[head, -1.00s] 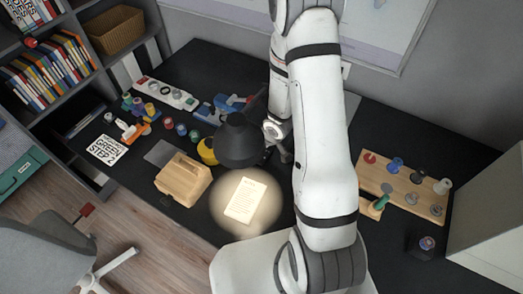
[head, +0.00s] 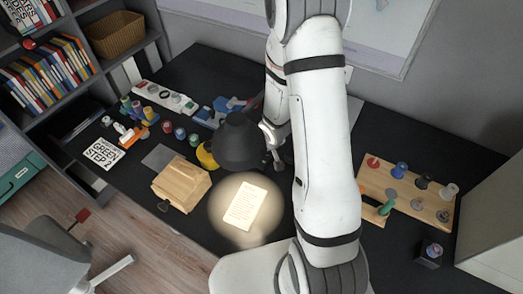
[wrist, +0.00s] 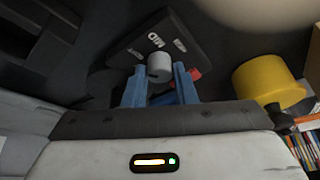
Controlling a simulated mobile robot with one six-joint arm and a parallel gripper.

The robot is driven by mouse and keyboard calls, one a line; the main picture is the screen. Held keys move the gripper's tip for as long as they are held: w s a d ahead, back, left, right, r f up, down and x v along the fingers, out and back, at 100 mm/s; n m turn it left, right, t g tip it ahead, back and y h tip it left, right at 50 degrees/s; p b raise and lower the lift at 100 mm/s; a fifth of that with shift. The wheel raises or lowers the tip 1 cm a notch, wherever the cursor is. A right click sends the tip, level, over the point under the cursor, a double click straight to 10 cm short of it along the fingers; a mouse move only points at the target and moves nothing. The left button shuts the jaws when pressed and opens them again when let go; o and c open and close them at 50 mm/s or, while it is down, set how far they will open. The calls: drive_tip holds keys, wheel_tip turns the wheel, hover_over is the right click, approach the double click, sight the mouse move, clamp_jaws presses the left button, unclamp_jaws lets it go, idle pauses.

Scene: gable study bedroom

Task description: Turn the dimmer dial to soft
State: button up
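The dimmer dial (wrist: 159,67) is a pale grey round knob on a dark plate (wrist: 128,46) in the wrist view. The plate bears several pale labels; the middle one looks like MID, and the others are too small to read. My gripper (wrist: 160,72) has two blue fingers, one on each side of the dial, with a small gap visible beside it. I cannot tell whether either finger touches it. In the head view, the black desk lamp (head: 238,140) shines on a paper sheet (head: 245,206); the dial and fingertips are hidden there.
A yellow round thing (wrist: 268,82) stands right of my fingers in the wrist view. On the dark desk are a wooden box (head: 181,184), a pegboard (head: 411,196) with several knobs, and a power strip (head: 165,97). A grey chair (head: 45,243) stands lower left.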

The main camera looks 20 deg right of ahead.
drive_tip(key=o, duration=0.4)
drive_tip(key=p+v, duration=0.3)
drive_tip(key=v, duration=0.4)
drive_tip(key=shift+s+r, duration=0.2)
drive_tip(key=shift+r, duration=0.15)
idle(0.3)
